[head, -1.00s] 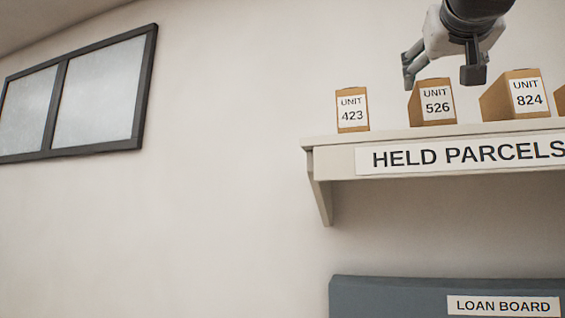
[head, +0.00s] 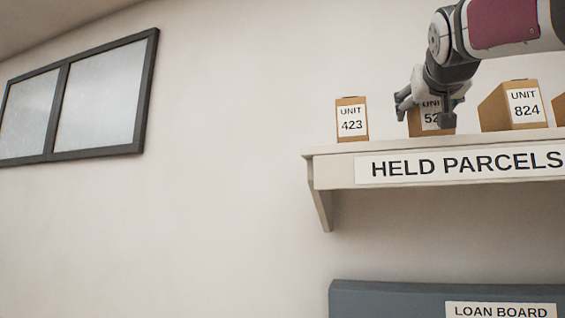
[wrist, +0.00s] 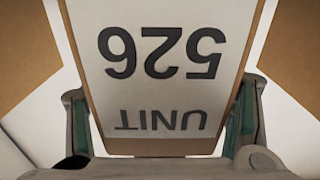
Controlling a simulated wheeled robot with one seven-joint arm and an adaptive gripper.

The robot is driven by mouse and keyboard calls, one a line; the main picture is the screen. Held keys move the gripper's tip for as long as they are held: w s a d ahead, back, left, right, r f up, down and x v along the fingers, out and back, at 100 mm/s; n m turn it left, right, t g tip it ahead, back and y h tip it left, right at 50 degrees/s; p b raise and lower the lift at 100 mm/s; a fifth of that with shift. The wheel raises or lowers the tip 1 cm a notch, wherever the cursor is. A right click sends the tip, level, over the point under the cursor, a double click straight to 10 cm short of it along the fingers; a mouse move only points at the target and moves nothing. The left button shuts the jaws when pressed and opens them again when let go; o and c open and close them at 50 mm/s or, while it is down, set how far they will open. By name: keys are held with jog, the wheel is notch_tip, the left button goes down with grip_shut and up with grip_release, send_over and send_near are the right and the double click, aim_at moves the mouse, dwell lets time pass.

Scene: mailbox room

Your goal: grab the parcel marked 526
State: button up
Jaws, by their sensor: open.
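The parcel marked 526 (head: 414,122) stands on the shelf in the head view, partly hidden behind my gripper. My gripper (head: 424,110) is open and in front of the parcel, one finger to each side of it in the picture. In the wrist view the label of parcel 526 (wrist: 160,85) appears upside down and fills the middle. The gripper (wrist: 162,125) shows there with a finger at the left and right of the parcel. Small gaps seem to show beside the fingers; contact cannot be told.
The parcel marked 423 (head: 351,120) stands to the left and the parcel marked 824 (head: 512,107) to the right. Another parcel is cut off at the right edge. The HELD PARCELS shelf (head: 333,172) holds them. A loan board (head: 385,300) is below.

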jog(key=c, duration=1.5)
jog(key=shift+c, duration=0.2)
jog(key=shift+r, duration=0.15)
